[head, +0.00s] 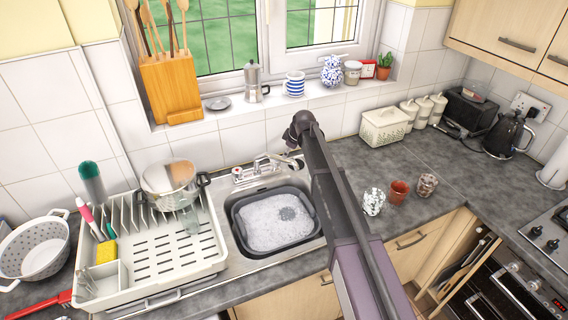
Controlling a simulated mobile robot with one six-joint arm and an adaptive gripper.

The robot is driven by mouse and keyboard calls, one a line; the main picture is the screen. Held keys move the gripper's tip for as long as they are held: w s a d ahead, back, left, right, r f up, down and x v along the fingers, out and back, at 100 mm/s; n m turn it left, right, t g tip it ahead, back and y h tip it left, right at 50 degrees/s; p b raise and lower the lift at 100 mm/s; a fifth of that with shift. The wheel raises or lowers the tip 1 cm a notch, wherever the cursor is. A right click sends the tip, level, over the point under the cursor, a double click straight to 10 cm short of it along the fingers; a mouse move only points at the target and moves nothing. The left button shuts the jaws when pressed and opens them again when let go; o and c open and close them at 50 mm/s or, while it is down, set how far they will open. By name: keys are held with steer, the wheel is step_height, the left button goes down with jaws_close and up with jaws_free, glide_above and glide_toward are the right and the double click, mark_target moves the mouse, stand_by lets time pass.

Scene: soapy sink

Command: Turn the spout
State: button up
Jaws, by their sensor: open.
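The tap (264,162) stands at the back edge of the sink, with its pale spout and handles small in the head view. The exact direction of the spout is hard to make out. My gripper (291,136) is a small dark shape at the far end of my arm, above and to the right of the tap, apart from it in the picture. It is open and nothing shows in it; its fingers are hard to separate from the wrist. A dark basin (236,222) of soapy water sits in the steel sink.
A moka pot (254,82) and a striped mug (294,84) line the windowsill behind. Glasses and a terracotta cup (399,192) stand right of my arm.

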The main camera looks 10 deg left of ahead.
steer(key=shift+b+x, duration=2.55)
steer(key=shift+x, duration=0.6)
jaws_close()
